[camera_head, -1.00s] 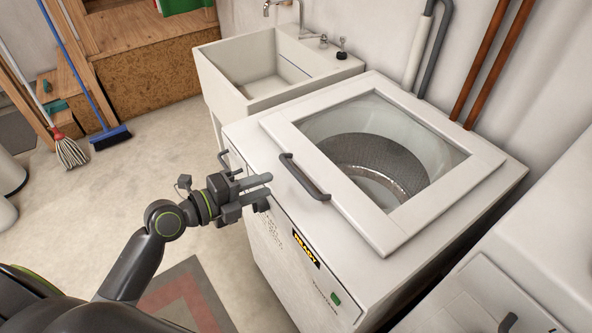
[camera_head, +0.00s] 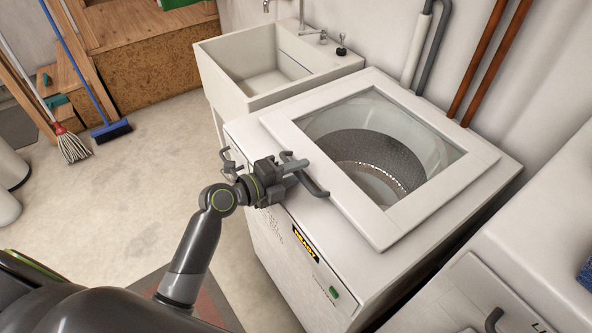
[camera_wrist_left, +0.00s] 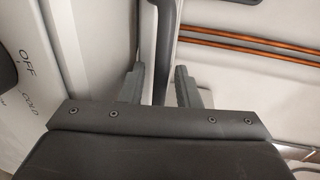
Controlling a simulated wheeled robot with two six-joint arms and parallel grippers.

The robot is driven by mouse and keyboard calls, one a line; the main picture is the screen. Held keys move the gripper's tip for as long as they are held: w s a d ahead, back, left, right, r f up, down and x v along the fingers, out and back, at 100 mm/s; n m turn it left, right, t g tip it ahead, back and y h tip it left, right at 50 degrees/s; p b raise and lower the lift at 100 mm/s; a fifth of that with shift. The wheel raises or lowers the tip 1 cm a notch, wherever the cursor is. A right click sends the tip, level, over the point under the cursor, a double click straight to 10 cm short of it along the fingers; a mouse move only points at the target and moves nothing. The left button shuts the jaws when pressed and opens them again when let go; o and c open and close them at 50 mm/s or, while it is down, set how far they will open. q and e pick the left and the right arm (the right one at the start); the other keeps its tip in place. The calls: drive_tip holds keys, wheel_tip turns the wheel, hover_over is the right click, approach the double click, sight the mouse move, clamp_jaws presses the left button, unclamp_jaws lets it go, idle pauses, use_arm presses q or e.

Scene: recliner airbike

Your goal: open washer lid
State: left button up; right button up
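The white washer (camera_head: 262,232) stands in the middle of the head view. Its square lid (camera_head: 362,212), with a glass window, lies shut on top. The dark lid handle (camera_head: 317,188) is on the lid's front edge. My left gripper (camera_head: 296,166) is at this handle and covers its far end. In the left wrist view the handle (camera_wrist_left: 163,35) runs down between the two spread fingers of my left gripper (camera_wrist_left: 160,83). The gripper looks open, and I cannot tell if a finger touches the handle. My right gripper is not in view.
A white sink (camera_head: 213,85) stands behind the washer at the left. Another white appliance (camera_head: 545,235) is close at the right. Pipes (camera_head: 478,60) run up the back wall. A mop (camera_head: 72,147) and a blue brush (camera_head: 111,133) stand at the far left.

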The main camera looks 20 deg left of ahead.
use_arm(q)
clamp_jaws()
